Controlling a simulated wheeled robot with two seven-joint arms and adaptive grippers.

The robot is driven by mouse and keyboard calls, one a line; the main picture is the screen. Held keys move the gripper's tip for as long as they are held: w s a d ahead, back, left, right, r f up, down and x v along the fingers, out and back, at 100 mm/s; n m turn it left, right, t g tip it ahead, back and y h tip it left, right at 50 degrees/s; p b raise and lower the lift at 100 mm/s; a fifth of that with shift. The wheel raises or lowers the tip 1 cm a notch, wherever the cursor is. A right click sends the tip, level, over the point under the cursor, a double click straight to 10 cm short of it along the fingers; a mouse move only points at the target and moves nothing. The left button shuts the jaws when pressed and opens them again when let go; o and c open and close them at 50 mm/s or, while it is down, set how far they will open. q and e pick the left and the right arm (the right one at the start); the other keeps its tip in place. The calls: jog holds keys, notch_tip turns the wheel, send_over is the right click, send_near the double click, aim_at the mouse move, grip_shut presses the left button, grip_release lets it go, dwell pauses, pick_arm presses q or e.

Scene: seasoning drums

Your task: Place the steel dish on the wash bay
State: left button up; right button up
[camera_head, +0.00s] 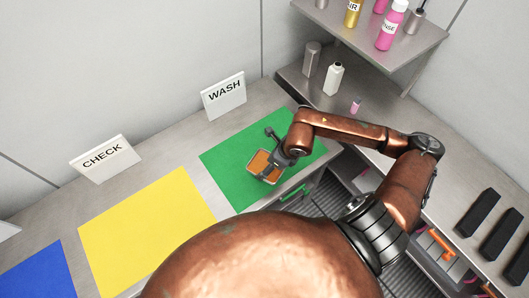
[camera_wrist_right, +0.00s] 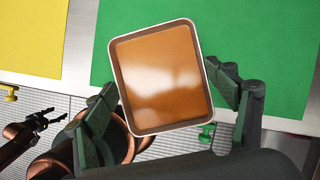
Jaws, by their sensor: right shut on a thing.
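The steel dish (camera_head: 263,168) is a shallow rectangular tray with a pale metal rim and an orange-brown inside. In the right wrist view the dish (camera_wrist_right: 162,80) sits between the two fingers of my right gripper (camera_head: 277,158), which is shut on its opposite sides. The dish is over the front part of the green mat (camera_head: 232,154), in front of the WASH sign (camera_head: 224,95). I cannot tell whether it touches the mat. My left gripper (camera_wrist_right: 56,118) shows small at the lower left of the right wrist view, its fingers apart and empty.
A yellow mat (camera_head: 145,228) with a CHECK sign (camera_head: 103,157) and a blue mat (camera_head: 38,276) lie to the left. A shelf (camera_head: 400,52) with bottles stands at the back right. A white bottle (camera_head: 333,78) stands below it. Black blocks (camera_head: 477,212) are at the right.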

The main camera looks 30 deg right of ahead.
jog(key=w+d+f, duration=0.2)
jog(key=w+f, duration=0.1)
jog(key=w, duration=0.1)
jog(key=w+d+f+p, duration=0.1)
jog(key=w+d+f, duration=0.1)
jog(key=w+f, duration=0.1)
jog(key=w+d+f, duration=0.2)
jog(key=w, duration=0.2)
jog(key=shift+w+f, duration=0.3)
jog(key=shift+f, duration=0.1)
jog(key=shift+w+f, duration=0.2)
jog(key=shift+f, duration=0.2)
jog(key=shift+w+d+f+p, duration=0.1)
jog(key=shift+f+p, duration=0.4)
jog(key=shift+f, duration=1.05)
jog(key=o, duration=1)
jog(key=shift+f, duration=0.2)
jog(key=shift+c, duration=0.2)
jog(key=o, duration=0.5)
jog(key=shift+r, duration=0.1)
